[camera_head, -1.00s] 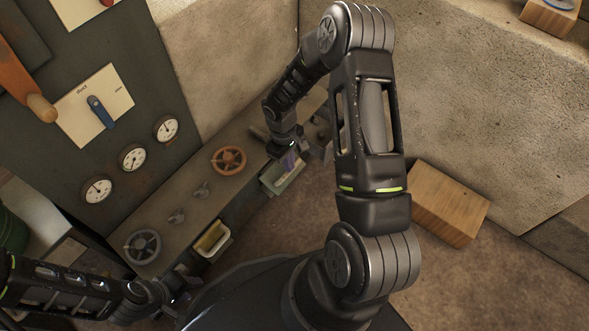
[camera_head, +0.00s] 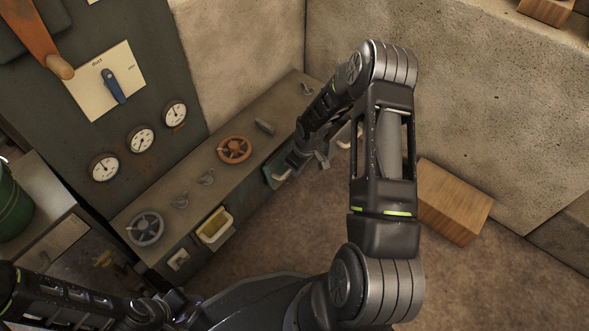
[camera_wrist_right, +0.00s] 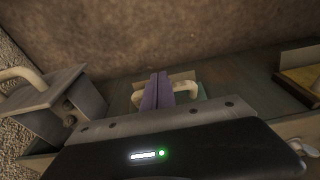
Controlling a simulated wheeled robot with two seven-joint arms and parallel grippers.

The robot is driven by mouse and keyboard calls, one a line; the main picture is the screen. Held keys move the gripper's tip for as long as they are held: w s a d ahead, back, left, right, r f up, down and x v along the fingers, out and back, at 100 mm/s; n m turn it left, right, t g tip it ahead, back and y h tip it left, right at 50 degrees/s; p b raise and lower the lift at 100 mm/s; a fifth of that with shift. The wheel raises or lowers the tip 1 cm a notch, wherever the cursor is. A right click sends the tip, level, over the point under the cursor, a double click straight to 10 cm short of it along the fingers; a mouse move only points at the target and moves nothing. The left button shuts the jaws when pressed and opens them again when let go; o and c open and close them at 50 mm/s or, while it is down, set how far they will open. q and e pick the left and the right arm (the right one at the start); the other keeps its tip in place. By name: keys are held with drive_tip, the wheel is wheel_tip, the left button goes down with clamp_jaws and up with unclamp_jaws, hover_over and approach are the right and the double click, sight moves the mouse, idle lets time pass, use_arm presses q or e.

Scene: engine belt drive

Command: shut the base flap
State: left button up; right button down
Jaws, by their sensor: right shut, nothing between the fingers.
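A row of flaps with cream handles sits along the front of the low bench; I see no label telling which is the base flap. A green flap (camera_head: 272,177) stands out from the bench front, partly hidden by my right wrist. My right gripper (camera_wrist_right: 157,90) is shut and empty, its purple fingers in front of the cream handle (camera_wrist_right: 185,88); contact cannot be told. A grey flap (camera_wrist_right: 48,92) with its own handle juts out at the left of the wrist view. A yellow-lined flap (camera_head: 214,228) hangs open. My left gripper (camera_head: 185,306) is low at left, its fingers unclear.
The bench top (camera_head: 205,165) carries an orange handwheel (camera_head: 234,150), a grey handwheel (camera_head: 145,228) and small levers. A panel with gauges (camera_head: 140,140) and a blue duct lever (camera_head: 113,87) rises behind. A wooden block (camera_head: 452,202) lies on the floor at right.

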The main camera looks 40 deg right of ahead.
use_arm(q)
drive_tip(key=shift+w+f+b, duration=0.1)
drive_tip(key=shift+f+b, duration=0.3)
drive_tip(key=shift+f, duration=0.15)
use_arm(e)
drive_tip(key=shift+w+f, duration=0.3)
drive_tip(key=shift+f, duration=0.6)
drive_tip(key=shift+a, duration=0.1)
idle(0.8)
